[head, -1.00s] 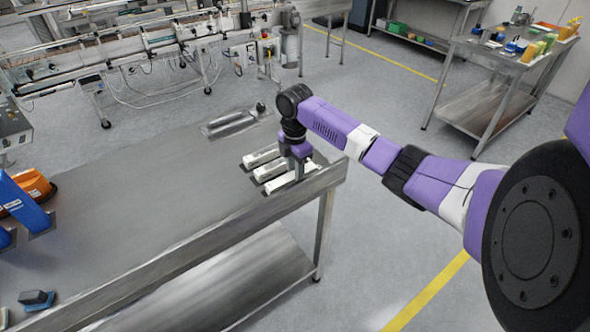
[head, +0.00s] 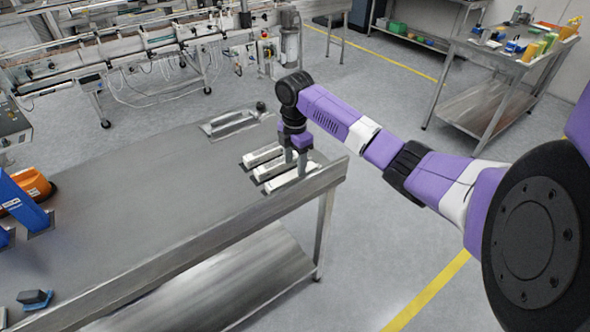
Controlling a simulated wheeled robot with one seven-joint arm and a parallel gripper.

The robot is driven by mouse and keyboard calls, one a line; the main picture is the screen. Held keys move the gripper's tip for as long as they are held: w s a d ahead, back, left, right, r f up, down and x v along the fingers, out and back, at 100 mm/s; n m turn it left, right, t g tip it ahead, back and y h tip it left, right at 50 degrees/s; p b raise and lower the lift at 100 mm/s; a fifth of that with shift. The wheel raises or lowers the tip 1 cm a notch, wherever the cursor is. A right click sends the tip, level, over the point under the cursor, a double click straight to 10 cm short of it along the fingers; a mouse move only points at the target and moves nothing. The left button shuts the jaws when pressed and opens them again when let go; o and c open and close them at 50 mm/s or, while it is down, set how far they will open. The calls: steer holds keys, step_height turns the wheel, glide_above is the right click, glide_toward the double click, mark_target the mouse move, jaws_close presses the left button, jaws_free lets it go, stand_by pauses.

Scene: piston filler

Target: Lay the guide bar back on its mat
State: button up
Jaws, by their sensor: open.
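Pale bars lie side by side near the right end of the steel table: a back bar (head: 262,155), a middle bar (head: 270,169) and a front bar (head: 282,183). I cannot tell which one is the guide bar. Dark edges show under them, but the mats are mostly hidden. My gripper (head: 295,170) points down over the right ends of the middle and front bars. Its two fingers are apart with nothing held between them. The fingers cover part of the bars, and I cannot tell whether they touch.
The steel table (head: 150,200) has a wide clear middle. A grey metal tray (head: 230,123) lies behind the bars. An orange-and-blue item (head: 25,190) stands at the left. A small dark block on blue (head: 36,298) lies at the front left. A conveyor (head: 130,50) runs behind.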

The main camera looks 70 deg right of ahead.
mark_target(295, 173)
step_height(295, 173, up, 9)
steer(key=b, duration=0.1)
stand_by(0.7)
